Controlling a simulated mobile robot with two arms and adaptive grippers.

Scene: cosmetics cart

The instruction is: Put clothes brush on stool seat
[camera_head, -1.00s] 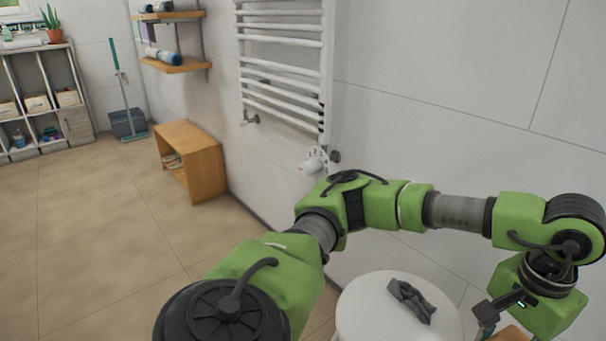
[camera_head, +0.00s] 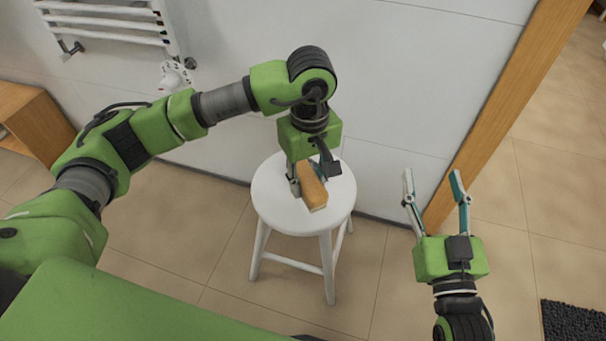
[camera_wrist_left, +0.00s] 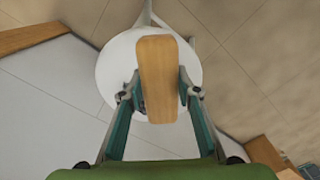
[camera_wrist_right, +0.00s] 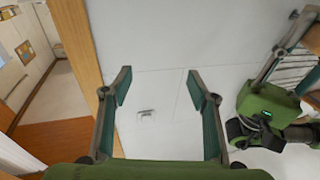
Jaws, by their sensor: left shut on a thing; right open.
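The clothes brush (camera_head: 313,188), with a wooden back, is between the fingers of my left gripper (camera_head: 311,173). My left gripper is shut on it, over the round white seat of the stool (camera_head: 273,198). The left wrist view shows the brush (camera_wrist_left: 158,65) lengthwise between the fingers, with the white seat (camera_wrist_left: 112,68) behind it. I cannot tell whether the brush touches the seat; its underside is hidden. My right gripper (camera_head: 432,178) is open and empty, to the right of the stool and apart from it.
A white towel radiator (camera_head: 110,22) hangs on the wall behind, and a wooden bench (camera_head: 35,120) stands at left. A wooden door frame (camera_head: 510,105) rises behind my right gripper. A dark mat (camera_head: 572,322) lies at lower right. The floor around the stool is mostly clear.

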